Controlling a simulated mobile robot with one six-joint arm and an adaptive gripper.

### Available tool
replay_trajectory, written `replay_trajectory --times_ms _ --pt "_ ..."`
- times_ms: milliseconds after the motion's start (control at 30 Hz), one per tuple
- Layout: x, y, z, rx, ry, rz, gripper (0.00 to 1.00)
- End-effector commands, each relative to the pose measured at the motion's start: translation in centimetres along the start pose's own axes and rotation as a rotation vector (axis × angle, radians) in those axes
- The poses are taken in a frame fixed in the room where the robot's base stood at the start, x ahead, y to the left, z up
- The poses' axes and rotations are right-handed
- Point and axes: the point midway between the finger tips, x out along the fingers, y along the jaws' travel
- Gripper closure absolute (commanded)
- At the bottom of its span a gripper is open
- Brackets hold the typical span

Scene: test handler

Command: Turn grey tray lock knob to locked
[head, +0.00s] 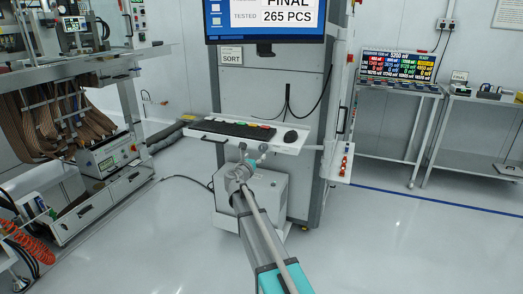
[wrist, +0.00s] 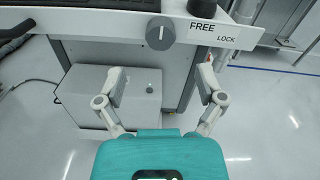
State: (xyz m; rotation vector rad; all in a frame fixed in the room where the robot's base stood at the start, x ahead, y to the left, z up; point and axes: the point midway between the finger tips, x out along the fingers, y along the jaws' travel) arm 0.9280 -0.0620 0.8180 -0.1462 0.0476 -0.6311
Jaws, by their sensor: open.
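The grey tray lock knob (wrist: 160,33) is on the front edge of the keyboard tray (wrist: 100,22) in the wrist view. In the head view my gripper (head: 247,158) is at the tray's front edge (head: 287,148), and the knob is too small to tell from the gripper parts.
A keyboard (head: 232,128) and mouse (head: 290,137) lie on the tray. A grey box (head: 268,195) stands on the floor under it. A machine with brown cables (head: 55,115) is at the left, and benches (head: 400,90) are at the right. The front floor is clear.

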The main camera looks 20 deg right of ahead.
Motion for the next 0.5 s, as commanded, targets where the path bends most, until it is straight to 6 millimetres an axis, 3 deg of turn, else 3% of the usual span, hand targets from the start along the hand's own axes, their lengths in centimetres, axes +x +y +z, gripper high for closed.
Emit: replay_trajectory --times_ms 200,500 --pt "3.7 0.1 0.0 0.0 0.0 -0.001 0.12" --pt "6.9 0.1 0.0 0.0 0.0 0.0 0.12"
